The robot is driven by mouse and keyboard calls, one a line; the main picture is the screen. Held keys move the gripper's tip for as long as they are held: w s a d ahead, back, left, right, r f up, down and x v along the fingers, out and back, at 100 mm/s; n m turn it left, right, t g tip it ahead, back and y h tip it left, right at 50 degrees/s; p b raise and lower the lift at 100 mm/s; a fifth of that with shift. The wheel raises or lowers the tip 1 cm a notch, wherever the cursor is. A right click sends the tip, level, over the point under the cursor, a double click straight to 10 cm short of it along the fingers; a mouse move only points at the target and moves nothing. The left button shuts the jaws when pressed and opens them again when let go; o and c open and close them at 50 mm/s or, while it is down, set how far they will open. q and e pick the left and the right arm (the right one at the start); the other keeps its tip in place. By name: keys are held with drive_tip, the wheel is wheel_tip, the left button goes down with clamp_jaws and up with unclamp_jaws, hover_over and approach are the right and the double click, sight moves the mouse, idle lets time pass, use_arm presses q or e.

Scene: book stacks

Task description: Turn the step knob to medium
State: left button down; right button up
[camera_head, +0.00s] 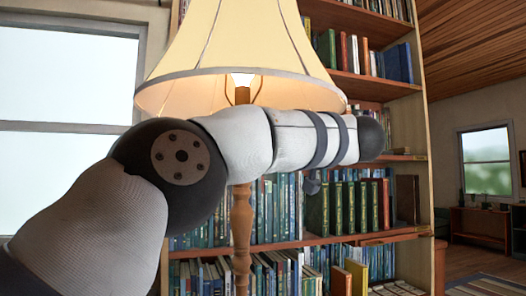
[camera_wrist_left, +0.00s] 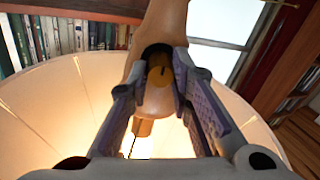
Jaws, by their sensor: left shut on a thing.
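The floor lamp has a cream shade (camera_head: 240,45) with a grey lower rim and a turned wooden post (camera_head: 242,225). It glows warm under the shade. In the left wrist view, the step knob (camera_wrist_left: 160,76) is a small round brownish-orange piece with a dark line on its face, on the lamp's wooden neck (camera_wrist_left: 160,28). My left gripper (camera_wrist_left: 160,66) is shut on the knob, with one finger on each side of it. The line on the knob is near vertical in that view; the setting cannot be read.
A tall bookcase (camera_head: 431,165) full of books stands behind the lamp. A window (camera_head: 65,75) is on the left. The lamp shade (camera_wrist_left: 45,100) surrounds my left gripper in the wrist view. A low cabinet (camera_head: 480,222) stands far right, with open floor before it.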

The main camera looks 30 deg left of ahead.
use_arm(q)
drive_tip(key=c, duration=1.4)
unclamp_jaws()
drive_tip(key=shift+c, duration=0.2)
drive_tip(key=v, duration=1.2)
